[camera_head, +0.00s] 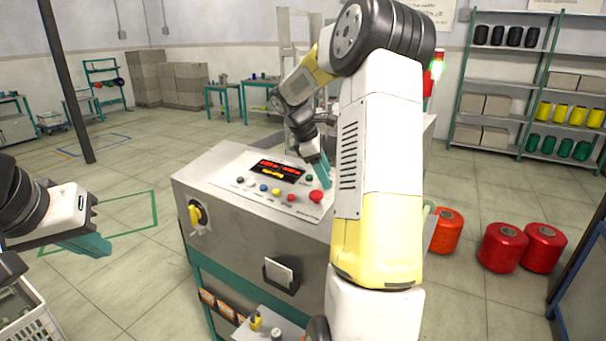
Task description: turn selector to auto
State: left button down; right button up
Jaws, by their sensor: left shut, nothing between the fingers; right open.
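A grey machine cabinet (235,232) stands in the middle with a sloped control panel (225,168) on top. The panel carries a red-lit display (278,171), several small coloured buttons and a large red button (316,196). A yellow rotary handle (195,214) on a dark round plate sits on the cabinet's front, at left. I cannot tell which control is the selector, and no "auto" mark is readable. My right gripper (322,171) is open above the panel's right end, partly hidden by my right arm. My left gripper (88,245) is shut and empty, left of the cabinet and apart from it.
A white crate (32,322) is at the lower left. Red and orange thread cones (502,247) stand on the floor to the right. Shelving (520,95) with cones and boxes is at the back right. Floor between my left gripper and the cabinet is clear.

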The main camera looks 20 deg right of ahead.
jog(key=shift+d+f, duration=0.15)
jog(key=shift+f, duration=0.1)
grip_shut()
jog(key=shift+m, duration=0.4)
jog(key=m+g+y, duration=0.1)
jog(key=m, duration=0.4)
jog(key=shift+w, duration=0.1)
jog(key=m, duration=0.3)
jog(key=m+y, duration=0.1)
jog(key=m, duration=0.2)
jog(key=shift+d+r+g+y, duration=0.1)
jog(key=shift+d+g+y, duration=0.05)
jog(key=shift+g+y, duration=0.2)
